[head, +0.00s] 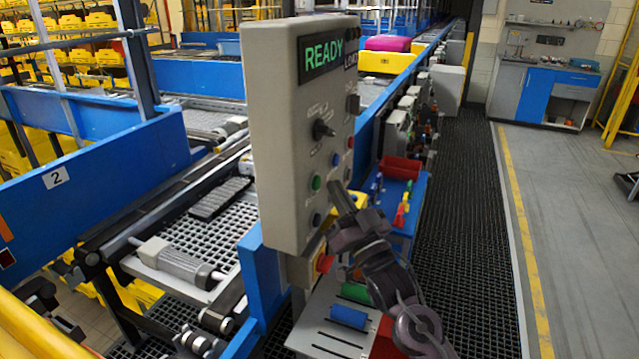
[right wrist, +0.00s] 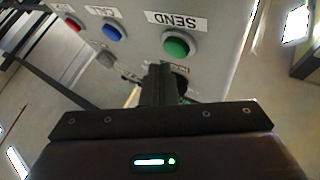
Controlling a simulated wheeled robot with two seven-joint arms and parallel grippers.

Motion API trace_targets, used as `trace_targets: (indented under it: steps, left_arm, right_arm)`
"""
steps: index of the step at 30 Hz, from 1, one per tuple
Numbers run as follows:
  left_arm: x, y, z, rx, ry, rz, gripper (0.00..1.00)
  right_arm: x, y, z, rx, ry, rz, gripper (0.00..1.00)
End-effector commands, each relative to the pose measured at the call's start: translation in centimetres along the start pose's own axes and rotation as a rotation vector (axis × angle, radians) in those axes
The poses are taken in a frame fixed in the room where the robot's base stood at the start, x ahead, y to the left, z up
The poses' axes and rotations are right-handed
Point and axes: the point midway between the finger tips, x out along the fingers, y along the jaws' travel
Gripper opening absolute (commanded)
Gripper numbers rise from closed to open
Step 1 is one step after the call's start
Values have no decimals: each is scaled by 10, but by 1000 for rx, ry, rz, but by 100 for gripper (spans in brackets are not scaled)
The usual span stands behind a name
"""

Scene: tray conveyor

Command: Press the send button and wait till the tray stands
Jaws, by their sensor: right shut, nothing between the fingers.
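The grey control box (head: 270,130) stands upright in the head view, with READY in green on its display (head: 325,55). Its green button (head: 316,182) is on the lower face. In the right wrist view that green button (right wrist: 176,43) sits under the label SEND. My right gripper (head: 338,190) is shut and empty, its tips close to the green button. In the right wrist view the shut fingers (right wrist: 160,75) end just below the button, and I see no clear contact. A yellow tray (head: 387,62) with a magenta item stands on the conveyor farther back. My left gripper is not in view.
A blue button (right wrist: 113,32) and a red button (right wrist: 73,23) sit beside the green one. A black knob (head: 323,129) sticks out of the box higher up. A blue shelf (head: 408,225) with a red bin stands right of the box. The grated walkway (head: 485,230) is clear.

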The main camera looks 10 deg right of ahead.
Motion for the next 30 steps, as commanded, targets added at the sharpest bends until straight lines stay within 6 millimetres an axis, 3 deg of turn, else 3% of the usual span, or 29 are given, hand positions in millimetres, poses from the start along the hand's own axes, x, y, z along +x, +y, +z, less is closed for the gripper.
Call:
trace_targets:
  steps: [30]
  left_arm:
    - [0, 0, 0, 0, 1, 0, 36]
  right_arm:
    - [6, -5, 4, 1, 0, 0, 0]
